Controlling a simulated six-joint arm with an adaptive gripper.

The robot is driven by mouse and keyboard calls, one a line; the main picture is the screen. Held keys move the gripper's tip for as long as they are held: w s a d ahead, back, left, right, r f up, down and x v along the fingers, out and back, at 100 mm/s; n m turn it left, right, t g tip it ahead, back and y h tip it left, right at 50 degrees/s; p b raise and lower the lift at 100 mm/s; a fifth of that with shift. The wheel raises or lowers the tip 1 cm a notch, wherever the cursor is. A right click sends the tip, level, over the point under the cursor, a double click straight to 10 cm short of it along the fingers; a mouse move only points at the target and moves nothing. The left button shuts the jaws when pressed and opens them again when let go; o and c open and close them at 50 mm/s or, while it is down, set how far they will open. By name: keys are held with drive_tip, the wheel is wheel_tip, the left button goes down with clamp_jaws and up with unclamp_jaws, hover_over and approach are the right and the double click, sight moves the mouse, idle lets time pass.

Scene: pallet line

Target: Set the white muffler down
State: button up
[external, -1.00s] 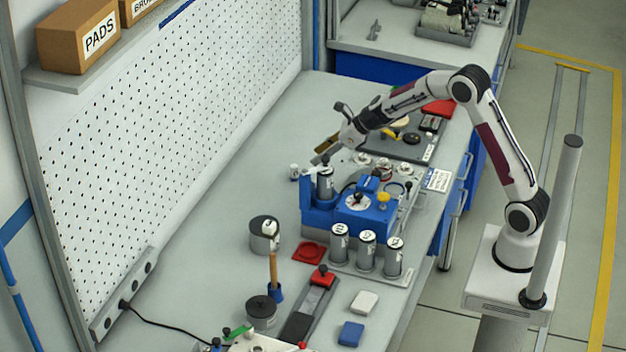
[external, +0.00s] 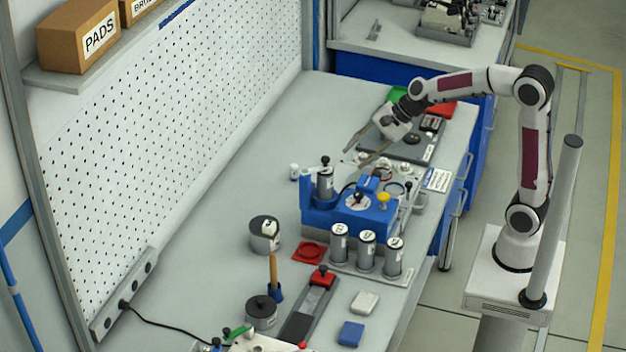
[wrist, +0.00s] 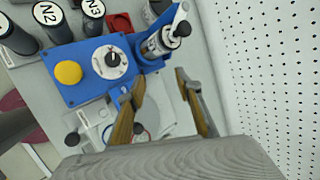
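My gripper (external: 354,158) hangs in the air above and behind the blue fixture (external: 370,213), fingers spread. In the wrist view my gripper (wrist: 158,82) is open, with nothing between its two tan-padded fingers. The blue fixture (wrist: 85,55) also shows there, with a knob, a yellow button and a clamped metal cylinder (wrist: 160,42) with a white lever near its top.
Three labelled canisters (external: 367,250) stand in front of the fixture, beside a red square tray (external: 309,251). A dark grey mat (external: 415,150) with parts lies behind. The perforated wall (external: 170,130) borders the bench. The bench between wall and fixture is mostly clear.

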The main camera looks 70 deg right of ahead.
drive_tip(key=s+n+g+h, duration=0.1)
drive_tip(key=s+n+h, duration=0.2)
drive_tip(key=s+n, duration=1.5)
drive_tip(key=shift+s+f+n+g, duration=0.2)
drive_tip(key=shift+s+n+g, duration=0.15)
drive_tip(key=shift+s, duration=5.3)
drive_tip(key=shift+d, duration=0.1)
